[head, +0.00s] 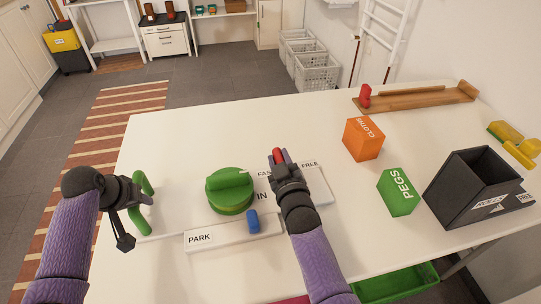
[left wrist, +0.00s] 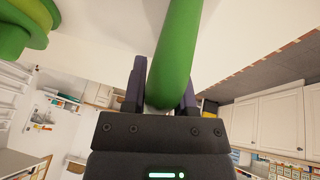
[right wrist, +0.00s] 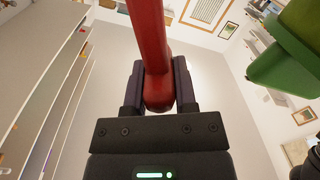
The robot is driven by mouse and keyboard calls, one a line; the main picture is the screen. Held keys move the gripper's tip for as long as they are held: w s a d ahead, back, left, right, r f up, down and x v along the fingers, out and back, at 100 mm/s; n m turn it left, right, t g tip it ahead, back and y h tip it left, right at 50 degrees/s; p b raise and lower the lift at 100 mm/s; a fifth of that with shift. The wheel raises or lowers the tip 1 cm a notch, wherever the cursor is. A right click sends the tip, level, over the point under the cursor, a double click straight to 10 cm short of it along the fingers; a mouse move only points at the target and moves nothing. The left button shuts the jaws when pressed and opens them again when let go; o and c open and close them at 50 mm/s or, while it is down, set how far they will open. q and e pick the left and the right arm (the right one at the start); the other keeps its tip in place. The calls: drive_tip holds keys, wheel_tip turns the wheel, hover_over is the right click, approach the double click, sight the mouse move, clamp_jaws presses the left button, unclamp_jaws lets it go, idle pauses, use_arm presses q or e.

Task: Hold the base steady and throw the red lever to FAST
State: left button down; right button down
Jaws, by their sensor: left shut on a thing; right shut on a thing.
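The white base (head: 160,222) lies on the table with a green dial (head: 230,188) in its middle. A label partly reading FAST stands behind the dial, partly hidden by my right gripper. My left gripper (head: 138,192) is shut on the green handle (head: 145,218) at the base's left end; the handle also shows between the fingers in the left wrist view (left wrist: 176,50). My right gripper (head: 279,160) is shut on the red lever (head: 277,153), right of the dial. In the right wrist view the red lever (right wrist: 150,45) runs between both fingers.
A PARK plate (head: 215,238) with a blue knob (head: 253,221) is at the base's front. An orange CLOTHS box (head: 362,140), green PEGS box (head: 396,193) and open black bin (head: 470,185) stand to the right. A wooden rail (head: 420,98) lies at the back right.

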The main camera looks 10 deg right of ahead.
drive_tip(key=shift+a+f+n, duration=0.25)
drive_tip(key=shift+a+n, duration=0.15)
drive_tip(key=shift+a, duration=0.1)
drive_tip(key=shift+c, duration=2)
unclamp_jaws()
wheel_tip(320, 180, up, 10)
